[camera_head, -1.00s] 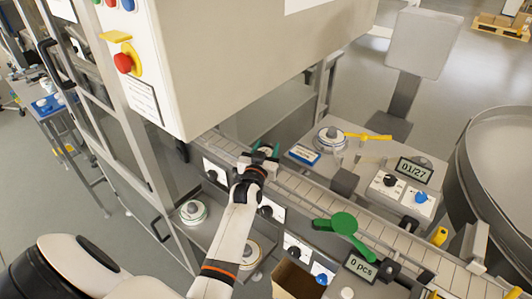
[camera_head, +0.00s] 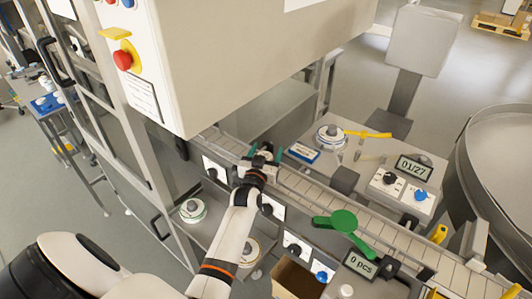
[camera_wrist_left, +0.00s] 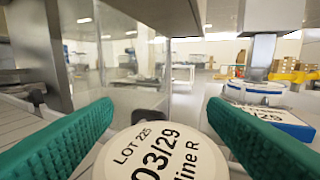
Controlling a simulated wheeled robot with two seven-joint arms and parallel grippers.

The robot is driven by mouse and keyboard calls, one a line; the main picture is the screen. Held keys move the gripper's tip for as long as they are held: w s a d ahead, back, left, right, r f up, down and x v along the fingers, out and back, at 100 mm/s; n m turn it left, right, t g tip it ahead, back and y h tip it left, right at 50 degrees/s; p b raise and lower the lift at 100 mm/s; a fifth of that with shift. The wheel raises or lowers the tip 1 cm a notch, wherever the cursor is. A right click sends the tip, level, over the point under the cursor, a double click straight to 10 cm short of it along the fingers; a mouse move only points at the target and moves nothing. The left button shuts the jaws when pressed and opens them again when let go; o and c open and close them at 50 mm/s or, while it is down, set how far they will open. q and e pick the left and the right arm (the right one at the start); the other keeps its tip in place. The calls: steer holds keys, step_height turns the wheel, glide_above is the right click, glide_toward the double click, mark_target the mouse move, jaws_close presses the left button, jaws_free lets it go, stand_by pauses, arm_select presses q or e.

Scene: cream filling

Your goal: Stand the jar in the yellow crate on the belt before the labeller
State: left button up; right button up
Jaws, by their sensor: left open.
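A jar (camera_head: 264,154) stands on the conveyor belt (camera_head: 305,188), seen small and partly covered by my gripper in the head view. In the left wrist view its round pale lid (camera_wrist_left: 162,155) reads "LOT 225", "03/29" and "line R". My left gripper (camera_head: 264,158) is open, with its green fingers on either side of the lid; a gap shows at the lid's edges. The lower jar is hidden. I cannot make out a yellow crate. My right gripper is not in view.
A large beige machine housing (camera_head: 255,50) overhangs the belt's left part. A green paddle-shaped part (camera_head: 343,221) reaches over the belt further right. A label reel (camera_head: 331,137), a blue-and-white box (camera_head: 304,152) and a "01/27" display (camera_head: 414,168) stand behind the belt.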

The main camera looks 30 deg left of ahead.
arm_select(q)
steer(key=shift+r+p, duration=0.35)
steer(key=shift+r, duration=0.1)
steer(key=b+v, duration=0.2)
steer(key=v, duration=1)
steer(key=shift+f, duration=0.1)
